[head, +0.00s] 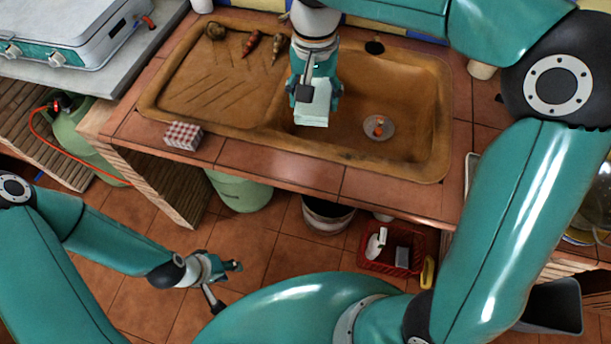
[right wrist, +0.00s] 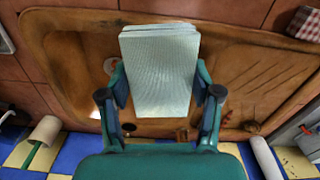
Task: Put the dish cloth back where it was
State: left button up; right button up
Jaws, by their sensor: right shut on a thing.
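The pale green folded dish cloth (head: 313,108) is held in my right gripper (head: 315,88) above the sink, near the divider between the drainboard and the basin. In the right wrist view the cloth (right wrist: 160,70) is a flat folded stack between the two fingers of my right gripper (right wrist: 160,90). Whether it touches the sink below cannot be told. My left gripper (head: 226,281) is low in front of the counter, above the floor, with its fingers apart and empty.
The brown sink (head: 420,90) has a drain with an orange bit in it. Several vegetables (head: 251,44) lie on the drainboard's back edge. A red checked box (head: 184,135) is on the tiled front edge. A red crate (head: 395,250) and a green bin (head: 240,190) stand below.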

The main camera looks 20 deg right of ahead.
aim_at(312, 112)
jog(key=shift+m, duration=0.7)
jog(key=s+r, duration=0.1)
jog(key=s+a+r, duration=0.1)
jog(key=s+r+b, duration=0.1)
jog(key=shift+a, duration=0.25)
jog(key=shift+s+f, duration=0.15)
jog(key=shift+s, duration=0.05)
pick_arm(q)
notch_tip(312, 112, down, 3)
jog(key=shift+f+b, duration=0.1)
jog(key=shift+b, duration=0.2)
pick_arm(e)
notch_tip(312, 112, down, 19)
jog(key=shift+r, duration=0.15)
jog(key=shift+f+b, duration=0.35)
jog(key=o, duration=1.1)
jog(key=shift+r, duration=0.15)
pick_arm(q)
jog(key=shift+f, duration=0.15)
